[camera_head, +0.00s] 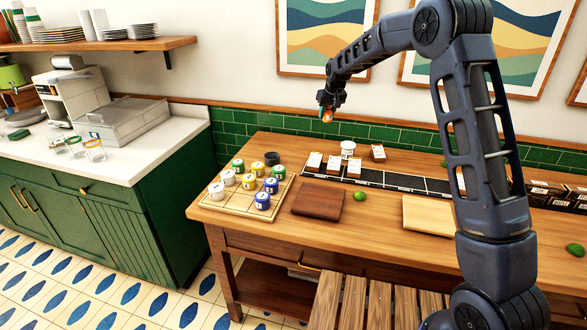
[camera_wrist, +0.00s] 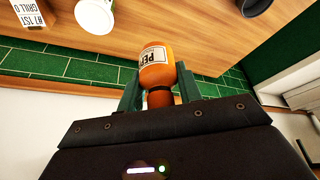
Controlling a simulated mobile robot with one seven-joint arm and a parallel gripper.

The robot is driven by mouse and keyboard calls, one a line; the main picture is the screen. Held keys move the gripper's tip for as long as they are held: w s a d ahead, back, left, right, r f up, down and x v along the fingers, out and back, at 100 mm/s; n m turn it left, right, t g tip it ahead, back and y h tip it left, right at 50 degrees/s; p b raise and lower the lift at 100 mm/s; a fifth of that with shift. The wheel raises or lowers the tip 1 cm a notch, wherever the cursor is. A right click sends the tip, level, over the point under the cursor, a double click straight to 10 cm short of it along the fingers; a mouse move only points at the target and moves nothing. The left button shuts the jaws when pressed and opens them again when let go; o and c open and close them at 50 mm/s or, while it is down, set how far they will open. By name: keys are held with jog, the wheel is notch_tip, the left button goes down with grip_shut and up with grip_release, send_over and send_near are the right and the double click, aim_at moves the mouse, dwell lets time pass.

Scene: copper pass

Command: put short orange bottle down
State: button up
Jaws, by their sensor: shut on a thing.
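My gripper (camera_head: 327,106) is at the end of my raised arm, in the air above the back edge of the wooden table (camera_head: 385,225). It is shut on the short orange bottle (camera_wrist: 156,66), which has a white label with dark letters in the wrist view. The bottle is held between the two green fingers, clear of the tabletop. In the head view the bottle (camera_head: 328,114) is a small orange patch, mostly hidden by the gripper.
A board with several lidded jars (camera_head: 240,188) stands at the table's left end. A dark brown board (camera_head: 318,202), a pale board (camera_head: 429,216) and a lime (camera_head: 360,196) lie in front of a long black rack (camera_head: 405,182). A white tub (camera_head: 347,148) stands at the back.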

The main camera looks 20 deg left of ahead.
jog(key=s+a+n, duration=0.2)
jog(key=s+a, duration=0.6)
jog(key=a, duration=0.4)
jog(key=shift+y, duration=0.4)
jog(key=f, duration=2)
jog(key=shift+w+a, duration=0.1)
jog(key=shift+a, duration=0.2)
jog(key=shift+f, duration=0.1)
jog(key=o, duration=1)
